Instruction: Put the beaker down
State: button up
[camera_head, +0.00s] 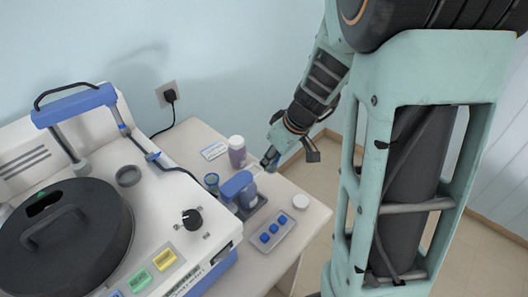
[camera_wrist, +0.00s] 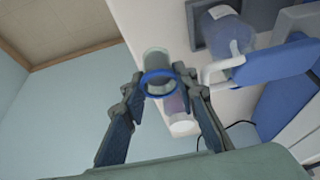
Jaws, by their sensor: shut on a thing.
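The beaker (camera_wrist: 158,82) is a small clear vessel with a blue ring at its rim. In the wrist view its rim faces the camera and it sits between my two fingertips. My gripper (camera_wrist: 159,84) is shut on it. In the head view my gripper (camera_head: 269,160) is low over the right part of the small table (camera_head: 308,213), beside the blue-armed device (camera_head: 238,186). The beaker is small and partly hidden there. I cannot tell whether its base touches the table.
A purple bottle with a white lid (camera_head: 237,152) stands close behind my gripper. The large white machine (camera_head: 160,215) stands at left.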

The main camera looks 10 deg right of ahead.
aim_at(271, 172)
jog(key=shift+f+b, duration=0.7)
jog(key=shift+f, duration=2.3)
jog(key=shift+f, duration=0.2)
jog(key=o, duration=1)
jog(key=shift+r, duration=0.1)
jog(key=shift+r, duration=0.1)
jog(key=shift+r, duration=0.25)
jog(key=p+v, duration=0.2)
jog(key=v, duration=0.9)
jog(key=shift+s+r, duration=0.2)
jog(key=shift+r, duration=0.05)
jog(key=shift+w+d, duration=0.1)
jog(key=shift+d, duration=0.05)
